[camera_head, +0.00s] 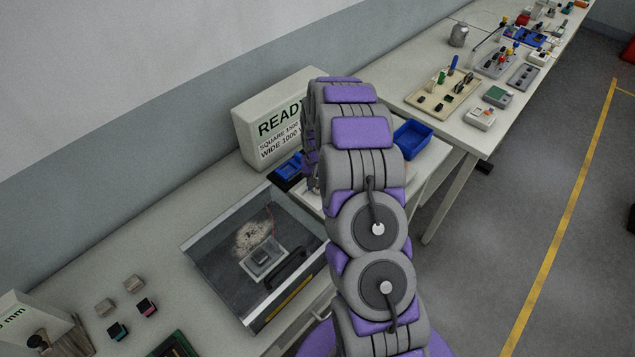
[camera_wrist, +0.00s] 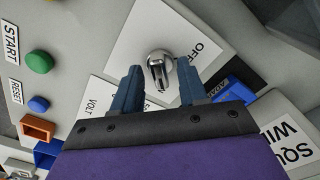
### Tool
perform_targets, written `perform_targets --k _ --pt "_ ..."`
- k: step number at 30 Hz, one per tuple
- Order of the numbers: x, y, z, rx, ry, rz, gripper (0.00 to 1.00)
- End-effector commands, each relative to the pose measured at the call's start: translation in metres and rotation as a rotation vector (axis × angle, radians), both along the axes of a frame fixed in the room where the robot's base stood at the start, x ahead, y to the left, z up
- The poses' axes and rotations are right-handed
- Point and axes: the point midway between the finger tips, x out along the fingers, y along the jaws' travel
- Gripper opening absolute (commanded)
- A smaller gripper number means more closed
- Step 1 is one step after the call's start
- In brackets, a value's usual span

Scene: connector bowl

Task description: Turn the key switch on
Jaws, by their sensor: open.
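The key switch (camera_wrist: 158,68) shows in the wrist view as a round silver lock with a metal key piece, on a white label plate with the word OFF beside it. My gripper (camera_wrist: 162,80) is open, with its two blue fingers apart on either side below the switch. The fingers do not appear to touch it. In the head view my grey and purple arm reaches over the bench and hides the switch and the gripper.
A green START button (camera_wrist: 39,62) and a blue RESET button (camera_wrist: 38,104) sit left of the switch. In the head view, a READY sign box (camera_head: 270,118) stands behind my arm, a clear-lidded case (camera_head: 255,255) lies left, and a blue bin (camera_head: 412,138) lies right.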

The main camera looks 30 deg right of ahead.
Motion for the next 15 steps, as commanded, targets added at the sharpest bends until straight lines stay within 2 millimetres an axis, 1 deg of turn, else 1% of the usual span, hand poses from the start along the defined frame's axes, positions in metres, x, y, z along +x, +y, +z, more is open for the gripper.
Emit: perform_targets --k 2,5,8,15 --pt "0.000 0.000 0.003 0.000 0.000 0.000 0.43" --pt "0.000 0.000 0.013 0.000 -0.001 0.000 0.43" --pt "0.001 0.000 0.031 0.000 -0.003 0.000 0.43" --pt "0.002 -0.001 0.084 -0.001 -0.006 -0.001 0.43"
